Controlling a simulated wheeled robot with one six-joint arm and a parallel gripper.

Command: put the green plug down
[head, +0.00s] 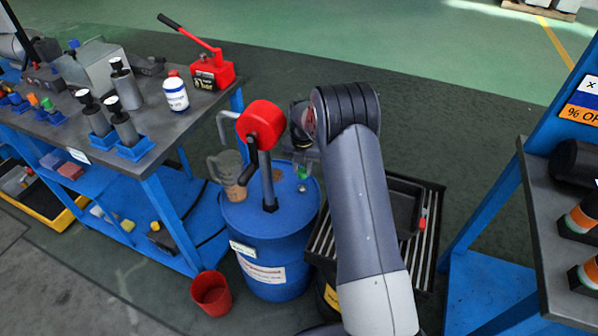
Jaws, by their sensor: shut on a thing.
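My gripper (303,161) is over the top of the blue drum (265,240), partly hidden behind my arm. It is shut on a small green plug (302,173), of which only a little shows. I cannot tell whether the plug touches the drum top. Another small green piece (47,104) stands beside an orange one in a blue holder on the left workbench.
A red-headed hand pump (262,125) stands on the drum, just left of my gripper. A metal jug (229,172) is at the drum's left. A red bucket (211,293) is on the floor. A black tray (405,210) lies on the right. The workbench (165,135) is crowded.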

